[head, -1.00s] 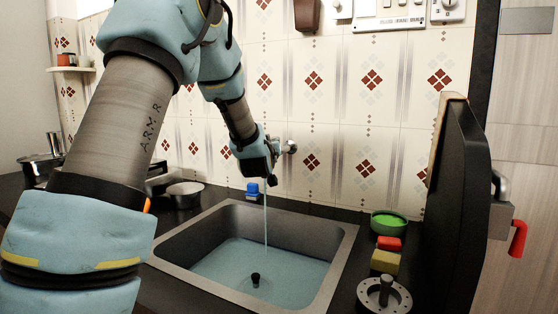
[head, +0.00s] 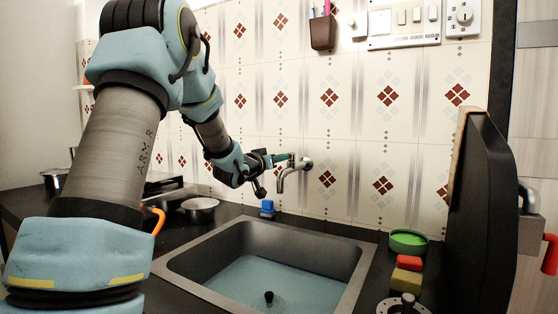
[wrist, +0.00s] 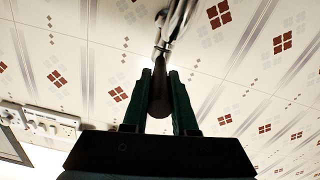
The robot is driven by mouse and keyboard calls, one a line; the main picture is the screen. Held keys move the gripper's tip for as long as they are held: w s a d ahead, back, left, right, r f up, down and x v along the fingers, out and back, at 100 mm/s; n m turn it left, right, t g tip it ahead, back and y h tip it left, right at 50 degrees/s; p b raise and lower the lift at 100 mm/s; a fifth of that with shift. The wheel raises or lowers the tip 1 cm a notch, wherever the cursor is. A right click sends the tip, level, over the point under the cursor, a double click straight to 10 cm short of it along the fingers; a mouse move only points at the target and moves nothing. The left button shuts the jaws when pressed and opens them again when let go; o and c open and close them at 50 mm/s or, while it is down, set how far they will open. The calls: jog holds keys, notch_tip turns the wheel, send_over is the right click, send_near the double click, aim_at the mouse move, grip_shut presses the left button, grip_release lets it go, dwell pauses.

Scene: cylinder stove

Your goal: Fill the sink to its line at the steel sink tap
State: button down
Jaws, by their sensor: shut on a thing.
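The steel tap (head: 293,172) juts from the tiled wall above the sink, its spout bent down; no water stream shows below it. My gripper (head: 281,158) reaches it from the left and is shut on the tap's lever. In the wrist view, the dark lever (wrist: 160,92) sits between my two green fingers (wrist: 161,82), with the chrome tap body (wrist: 174,28) beyond. The steel sink (head: 230,238) holds bluish water (head: 305,280) over its floor. A black plug knob (head: 269,297) stands up in the water. I cannot make out a fill line.
A blue bottle (head: 267,208) stands behind the sink and a pan (head: 201,207) at its left. A green bowl (head: 408,241), red block (head: 409,263) and yellow sponge (head: 406,281) line the right side. A tall dark panel (head: 470,220) rises further right.

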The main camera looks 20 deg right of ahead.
jog(key=shift+r, duration=0.1)
jog(key=c, duration=0.7)
grip_release()
jog(key=shift+w, duration=0.1)
jog(key=b+v, duration=0.1)
jog(key=v, duration=0.9)
jog(key=shift+s+a+b, duration=0.25)
jog(key=shift+s+b, duration=0.05)
jog(key=shift+b, duration=0.1)
